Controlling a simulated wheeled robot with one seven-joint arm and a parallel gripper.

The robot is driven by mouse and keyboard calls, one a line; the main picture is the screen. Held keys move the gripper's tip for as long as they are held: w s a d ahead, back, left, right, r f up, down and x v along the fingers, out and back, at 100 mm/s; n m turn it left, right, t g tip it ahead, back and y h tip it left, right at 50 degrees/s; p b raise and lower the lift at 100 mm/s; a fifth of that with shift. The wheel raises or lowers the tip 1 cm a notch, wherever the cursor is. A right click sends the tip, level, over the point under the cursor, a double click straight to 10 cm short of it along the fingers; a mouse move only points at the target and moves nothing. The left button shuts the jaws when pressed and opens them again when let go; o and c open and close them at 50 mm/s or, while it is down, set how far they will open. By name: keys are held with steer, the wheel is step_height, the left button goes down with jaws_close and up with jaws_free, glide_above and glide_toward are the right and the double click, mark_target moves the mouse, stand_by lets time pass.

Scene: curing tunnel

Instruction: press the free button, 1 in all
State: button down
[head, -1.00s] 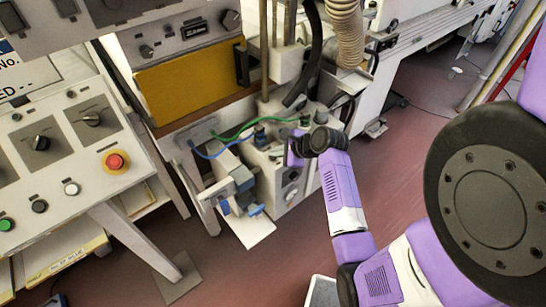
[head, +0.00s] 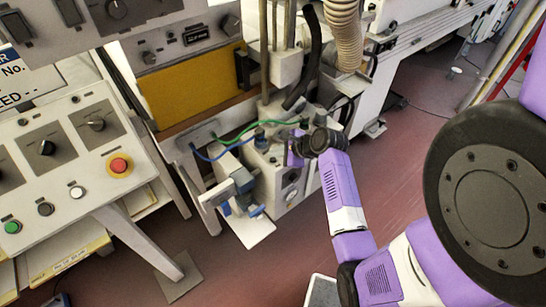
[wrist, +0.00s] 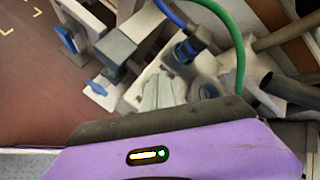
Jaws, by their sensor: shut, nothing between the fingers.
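The control panel (head: 85,150) stands at the left in the head view. It carries a red mushroom button (head: 119,166) on a yellow plate, and a green button (head: 13,227), a black button (head: 45,209) and a white button (head: 77,192) along its lower edge. No label marking one as free is readable. My gripper (head: 295,150) is well to the right of the panel, in front of the grey machine unit. In the wrist view its fingers (wrist: 158,92) look shut and empty. No panel button shows in the wrist view.
Blue and green cables (head: 228,136) run over the grey unit (head: 292,185) behind my gripper. A mustard-yellow panel (head: 195,85) is above, between it and the control panel. A slanted panel leg (head: 135,240) stands on the reddish floor. Open floor (head: 270,260) lies at the lower middle.

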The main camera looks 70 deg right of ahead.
mark_target(276, 161)
stand_by(0.3)
step_height(276, 161, up, 5)
steer(key=p, duration=0.5)
steer(key=shift+p, duration=0.3)
stand_by(0.6)
